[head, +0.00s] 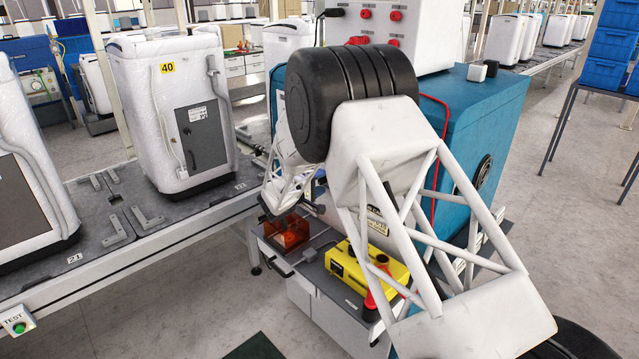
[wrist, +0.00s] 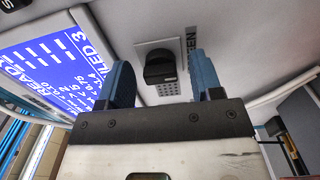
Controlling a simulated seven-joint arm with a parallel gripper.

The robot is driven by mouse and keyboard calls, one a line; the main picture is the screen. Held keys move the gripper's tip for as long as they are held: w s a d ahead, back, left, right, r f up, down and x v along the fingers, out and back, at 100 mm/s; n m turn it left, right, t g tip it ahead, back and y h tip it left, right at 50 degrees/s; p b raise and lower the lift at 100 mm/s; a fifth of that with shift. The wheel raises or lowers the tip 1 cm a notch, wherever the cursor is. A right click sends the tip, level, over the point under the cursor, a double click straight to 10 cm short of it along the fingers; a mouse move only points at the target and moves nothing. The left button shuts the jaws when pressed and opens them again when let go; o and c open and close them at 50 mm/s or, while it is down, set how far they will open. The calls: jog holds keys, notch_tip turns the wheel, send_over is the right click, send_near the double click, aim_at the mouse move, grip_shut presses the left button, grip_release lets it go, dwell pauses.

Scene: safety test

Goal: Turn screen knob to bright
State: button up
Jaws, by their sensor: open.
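The screen knob (wrist: 160,70) is a black knob on a pale square plate on a grey panel in the wrist view. A partly covered label ending in "EEN" is beside it. My gripper (wrist: 161,62) is open, with one blue finger to the left of the knob and one to the right. Gaps show between the knob and both fingers; I cannot tell how far the tips reach in depth. A lit blue screen (wrist: 50,62) with white text is on the left. In the head view my arm hides the knob and screen.
A teal cabinet (head: 465,130) with a white box with red connectors (head: 430,30) on top stands behind my arm. A yellow device (head: 345,268) and an orange bin (head: 288,236) are on the work surface below. Wrapped machines (head: 172,110) stand on the conveyor at left.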

jog(key=v, duration=0.7)
jog(key=shift+s+a, duration=0.2)
jog(key=s+d+r+m+g+y, duration=0.25)
jog(key=s+d+r+g, duration=0.25)
jog(key=s+d+r, duration=0.5)
jog(key=s+d+r+m+g+y, duration=0.1)
jog(key=s+d+r+m+g, duration=0.35)
jog(key=s+d, duration=0.9)
jog(key=s+d+r+m+y, duration=0.1)
jog(key=s+y, duration=0.3)
jog(key=s, duration=1.2)
jog(key=s+d+r+m+y, duration=0.1)
jog(key=s+y, duration=0.4)
jog(key=s, duration=1.1)
jog(key=shift+s+d+r+g, duration=0.4)
jog(key=shift+d+r, duration=0.15)
jog(key=shift+r, duration=0.4)
